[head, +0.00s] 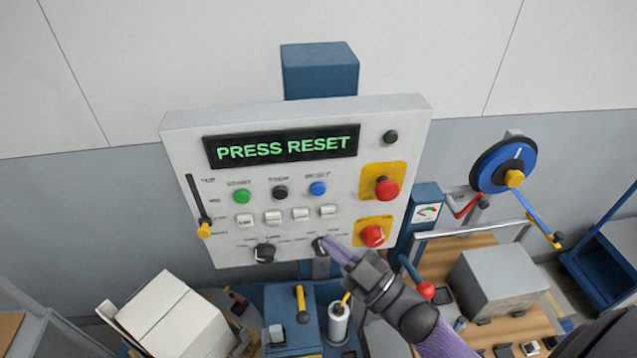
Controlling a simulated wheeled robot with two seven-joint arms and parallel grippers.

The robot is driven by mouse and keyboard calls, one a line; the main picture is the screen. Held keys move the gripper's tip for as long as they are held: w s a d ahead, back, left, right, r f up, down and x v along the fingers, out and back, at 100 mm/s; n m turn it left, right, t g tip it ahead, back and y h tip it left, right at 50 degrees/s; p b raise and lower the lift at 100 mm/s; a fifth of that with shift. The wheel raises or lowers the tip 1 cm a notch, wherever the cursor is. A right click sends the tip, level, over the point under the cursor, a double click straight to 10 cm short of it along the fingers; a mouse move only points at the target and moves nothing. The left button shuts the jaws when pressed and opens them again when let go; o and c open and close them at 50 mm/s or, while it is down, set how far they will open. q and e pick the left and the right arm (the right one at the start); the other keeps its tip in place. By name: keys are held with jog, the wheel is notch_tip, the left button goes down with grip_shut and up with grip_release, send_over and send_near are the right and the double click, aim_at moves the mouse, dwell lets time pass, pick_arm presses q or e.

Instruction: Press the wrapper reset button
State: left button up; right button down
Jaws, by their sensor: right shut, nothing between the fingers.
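The control panel (420,117) is a pale box with a dark display (283,147) that reads "PRESS RESET" in green. The blue button (318,188), under a label that reads RESET, is the right one in a row with a green button (242,196) and a black button (280,193). My right gripper (328,243) is shut and empty. Its fingertips are at the panel's lower edge, below the blue button and apart from it, in front of a dark knob (319,249). Whether they touch the knob I cannot tell. My left gripper is not in view.
A white carton (177,318) stands lower left, a grey box (498,279) lower right.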

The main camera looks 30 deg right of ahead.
aim_at(318, 189)
jog(key=shift+w+d+f+b, duration=0.1)
jog(key=shift+w+d+b, duration=0.5)
jog(key=shift+w, duration=0.8)
jog(key=shift+w+d+r+b, duration=0.1)
jog(key=shift+w+d+b, duration=0.2)
jog(key=shift+w+b, duration=0.8)
jog(key=shift+w+d+f+b, duration=0.1)
jog(key=shift+w+d+b, duration=0.3)
jog(key=shift+w, duration=1.3)
jog(key=shift+w+d, duration=0.1)
jog(key=shift+w, duration=0.3)
